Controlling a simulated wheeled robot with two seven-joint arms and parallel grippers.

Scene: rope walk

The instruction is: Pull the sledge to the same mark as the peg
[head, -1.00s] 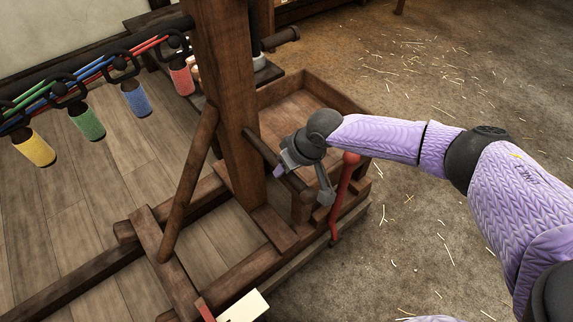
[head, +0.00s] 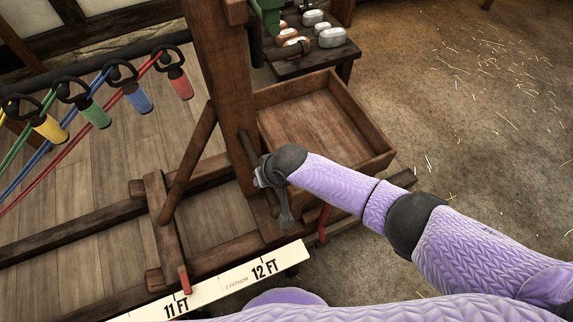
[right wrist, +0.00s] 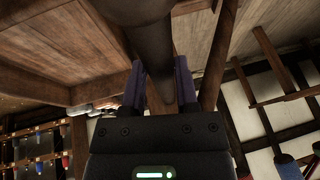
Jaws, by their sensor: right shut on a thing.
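The sledge (head: 222,110) is a dark wooden frame with a tall post, a slanted brace and low beams. A red pointer (head: 184,280) on its near side reaches the white scale board (head: 225,284), close to the 11 FT label; 12 FT lies farther right. My right gripper (head: 262,181) is at the handle bar (head: 249,150) beside the post. In the right wrist view the bar (right wrist: 155,50) runs between the gripper's two fingers (right wrist: 160,88), which are shut on it. My left gripper is out of view.
An open wooden box (head: 310,125) sits right of the post. Coloured bobbins (head: 138,98) with taut strands hang at the left. A small table (head: 322,58) stands behind. Straw-strewn floor on the right is open.

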